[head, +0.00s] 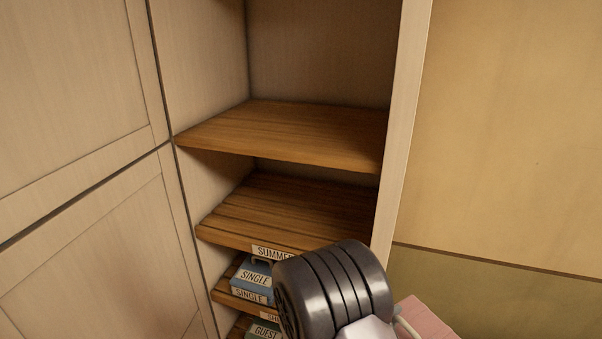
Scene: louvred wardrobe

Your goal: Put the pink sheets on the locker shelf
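A pink thing (428,317), possibly the pink sheets, shows at the bottom edge, right of my dark ribbed arm joint. A thin pale loop lies along its left side, and most of it is cut off by the frame. My gripper's fingers are not in view, so I cannot see whether they touch it. The open wardrobe bay holds an empty upper shelf (285,135). Below it is a slatted shelf (285,210) with a label starting "SUMME" on its front; its visible part is bare. No label shows which one is the locker shelf.
A blue box (255,278) marked "SINGLE" sits on a lower shelf, partly behind my arm. Another box (264,331) marked "GUEST" is lower still. Closed wardrobe doors (75,100) stand left. The bay's right side panel (405,130) borders a plain wall (510,130).

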